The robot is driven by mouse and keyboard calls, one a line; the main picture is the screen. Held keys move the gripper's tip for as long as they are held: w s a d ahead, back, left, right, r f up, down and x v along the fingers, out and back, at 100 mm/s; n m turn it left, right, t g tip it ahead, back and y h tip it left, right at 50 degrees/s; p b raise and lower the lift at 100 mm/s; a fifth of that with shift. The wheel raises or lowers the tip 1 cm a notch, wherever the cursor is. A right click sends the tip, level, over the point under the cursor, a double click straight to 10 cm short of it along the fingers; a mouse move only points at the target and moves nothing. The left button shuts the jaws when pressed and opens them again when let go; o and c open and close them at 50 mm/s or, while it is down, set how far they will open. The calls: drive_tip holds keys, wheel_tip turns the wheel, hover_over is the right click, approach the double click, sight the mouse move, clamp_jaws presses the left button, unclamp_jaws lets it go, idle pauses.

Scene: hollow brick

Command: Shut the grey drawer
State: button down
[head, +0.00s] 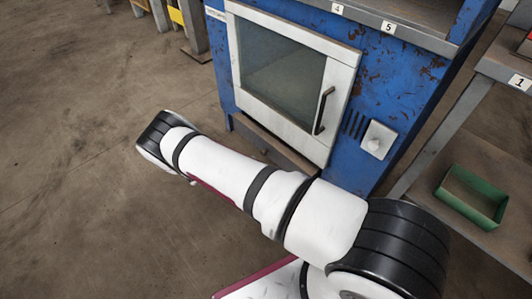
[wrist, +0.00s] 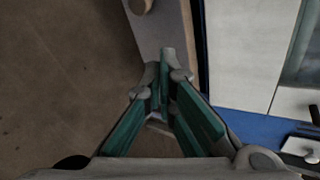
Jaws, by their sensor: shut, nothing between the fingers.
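The grey drawer (wrist: 172,24) shows in the wrist view as a grey strip with a round knob (wrist: 141,4) at the top edge. A dark gap lies between it and the blue cabinet (wrist: 246,124). In the head view, part of the drawer (head: 262,141) shows low under the cabinet's glass door; my arm hides the rest. My gripper (wrist: 164,62) is shut and empty, its tips overlapping the drawer's lower end in the wrist view. I cannot tell whether they touch it. My gripper does not show in the head view.
The white-framed glass door (head: 288,75) above is shut, with a dark upright handle (head: 323,110). A white box with a knob (head: 377,139) is on the cabinet front. A green tray (head: 470,196) lies on the shelf at the right.

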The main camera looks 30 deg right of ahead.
drive_tip(key=w+a+n+t+h, duration=0.1)
drive_tip(key=a+n+t+h, duration=0.1)
drive_tip(key=a+n, duration=0.15)
drive_tip(key=b, duration=0.4)
approach(272, 147)
drive_tip(key=x, duration=0.5)
drive_tip(key=shift+w+f, duration=0.1)
drive_tip(key=shift+f, duration=0.3)
drive_tip(key=shift+w+d, duration=0.2)
drive_tip(key=shift+d, duration=0.45)
